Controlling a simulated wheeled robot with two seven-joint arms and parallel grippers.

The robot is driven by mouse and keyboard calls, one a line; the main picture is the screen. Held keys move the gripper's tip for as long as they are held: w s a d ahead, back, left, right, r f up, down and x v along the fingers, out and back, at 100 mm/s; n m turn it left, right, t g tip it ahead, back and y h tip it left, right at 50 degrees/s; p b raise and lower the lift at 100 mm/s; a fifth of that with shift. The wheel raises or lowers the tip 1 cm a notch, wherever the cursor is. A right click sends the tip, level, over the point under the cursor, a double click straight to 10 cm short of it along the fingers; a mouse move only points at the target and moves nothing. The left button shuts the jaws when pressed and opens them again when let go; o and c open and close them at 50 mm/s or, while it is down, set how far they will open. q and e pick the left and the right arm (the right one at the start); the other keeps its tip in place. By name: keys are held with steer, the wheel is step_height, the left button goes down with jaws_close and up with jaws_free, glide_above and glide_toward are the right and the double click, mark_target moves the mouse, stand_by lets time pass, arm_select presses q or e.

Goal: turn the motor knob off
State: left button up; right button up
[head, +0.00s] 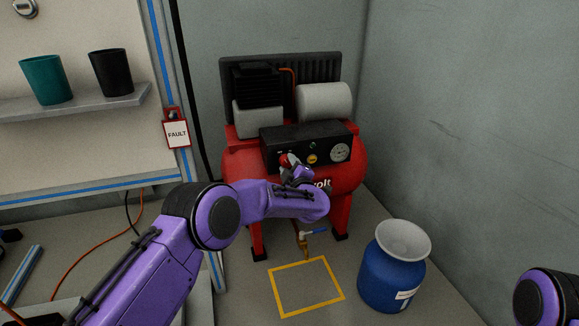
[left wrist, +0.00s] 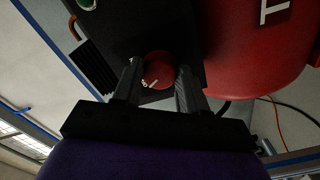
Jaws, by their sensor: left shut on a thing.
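The motor knob is a round red knob (left wrist: 160,70) on the black control panel of the red compressor (head: 235,165). In the left wrist view it sits between the two fingers of my left gripper (left wrist: 157,88), which is shut on it. White marks show on the knob's near side, but I cannot read its setting. In the head view my purple left arm reaches to the left part of the control panel (head: 325,136), and the left gripper (head: 292,165) is partly hidden by its own wrist. My right gripper is outside both views.
A blue drum with a grey funnel-like top (head: 392,278) stands right of the compressor. A yellow square outline (head: 280,308) is on the floor below a brass drain valve with a blue handle (head: 318,232).

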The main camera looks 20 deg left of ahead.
arm_select(q)
steer(key=shift+d, duration=0.1)
stand_by(0.3)
steer(key=o, duration=1)
steer(key=shift+o, duration=0.2)
steer(key=p+v, duration=0.3)
steer(key=v, duration=0.7)
steer(key=shift+p, duration=0.4)
steer(key=shift+s+d, duration=0.1)
steer(key=shift+d, duration=0.1)
